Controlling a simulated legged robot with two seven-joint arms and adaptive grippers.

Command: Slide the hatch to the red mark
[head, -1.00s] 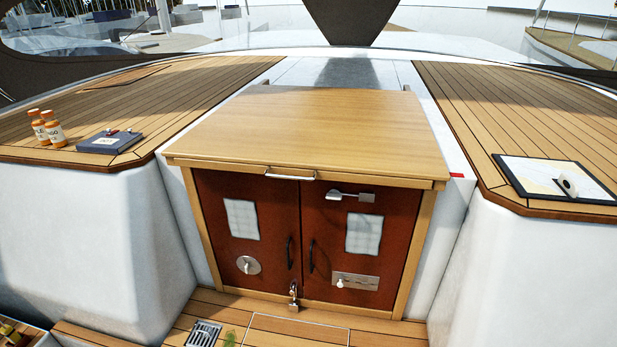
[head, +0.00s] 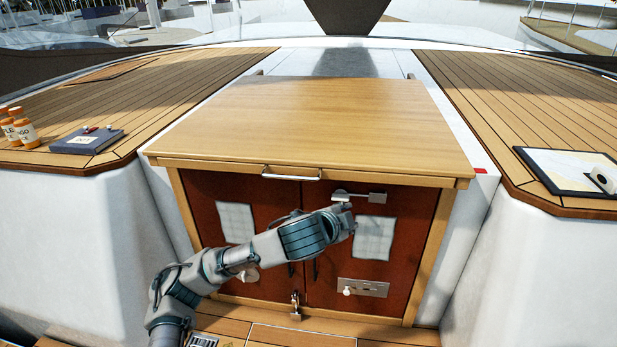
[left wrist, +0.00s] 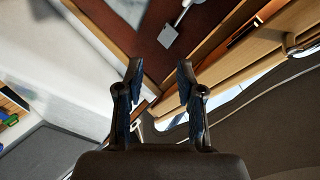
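The hatch (head: 310,120) is a wide light-wood panel over two red-brown doors. A metal handle (head: 291,175) sits at the middle of its front edge. The small red mark (head: 480,171) is on the white ledge just right of the hatch's front right corner. My left gripper (head: 346,219) is in front of the right door, below and right of the handle, near a metal latch. In the left wrist view its two fingers (left wrist: 160,82) are apart with nothing between them, and a metal handle (left wrist: 303,49) shows at the right edge. My right gripper is not in view.
The doors carry a latch (head: 358,196), paper sheets and a metal plate (head: 363,287). A padlock (head: 295,305) hangs at their foot.

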